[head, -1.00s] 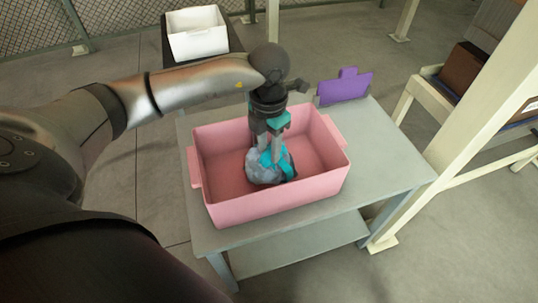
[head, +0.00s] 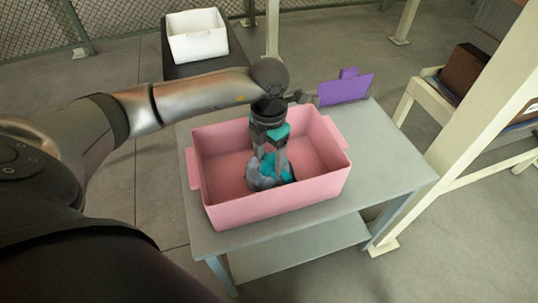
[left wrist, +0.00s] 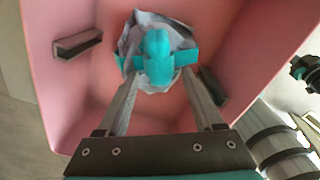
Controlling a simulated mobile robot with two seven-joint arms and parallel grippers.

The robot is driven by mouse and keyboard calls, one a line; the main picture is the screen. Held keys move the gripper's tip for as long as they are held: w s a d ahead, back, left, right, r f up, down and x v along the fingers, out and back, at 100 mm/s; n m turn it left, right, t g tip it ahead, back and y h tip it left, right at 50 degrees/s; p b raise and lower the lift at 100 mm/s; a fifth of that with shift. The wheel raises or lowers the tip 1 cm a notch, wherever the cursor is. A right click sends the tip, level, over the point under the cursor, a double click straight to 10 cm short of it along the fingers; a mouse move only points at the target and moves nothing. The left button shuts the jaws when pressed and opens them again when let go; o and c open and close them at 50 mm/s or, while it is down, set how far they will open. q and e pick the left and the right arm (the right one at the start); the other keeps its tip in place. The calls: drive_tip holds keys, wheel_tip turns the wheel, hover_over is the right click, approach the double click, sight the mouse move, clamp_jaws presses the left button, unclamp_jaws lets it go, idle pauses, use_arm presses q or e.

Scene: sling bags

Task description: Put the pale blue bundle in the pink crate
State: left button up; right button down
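The pale blue bundle (head: 262,178), greyish and crumpled with a teal wrap and knot, rests on the floor of the pink crate (head: 265,209). The left wrist view shows the bundle (left wrist: 157,50) from above, its teal knot in the middle, inside the crate (left wrist: 59,100). My left gripper (head: 269,168) points down into the crate, over the bundle. Its fingers are spread, with a gap on each side of the knot in the left wrist view (left wrist: 160,88). My right gripper is not in the head view; a small dark and teal part at the left wrist view's right edge may be it.
The crate stands on a grey table (head: 385,165) with a lower shelf. A purple holder (head: 344,89) stands at the table's back edge. A white bin (head: 197,36) is behind to the left. A pale post (head: 450,130) and a rack with a brown box (head: 464,67) are at right.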

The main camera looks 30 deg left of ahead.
use_arm(q)
drive_tip(key=shift+r, duration=0.15)
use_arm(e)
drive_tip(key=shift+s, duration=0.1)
use_arm(q)
wheel_tip(320, 180, up, 12)
drive_tip(key=p, duration=0.3)
drive_tip(key=shift+p, duration=0.35)
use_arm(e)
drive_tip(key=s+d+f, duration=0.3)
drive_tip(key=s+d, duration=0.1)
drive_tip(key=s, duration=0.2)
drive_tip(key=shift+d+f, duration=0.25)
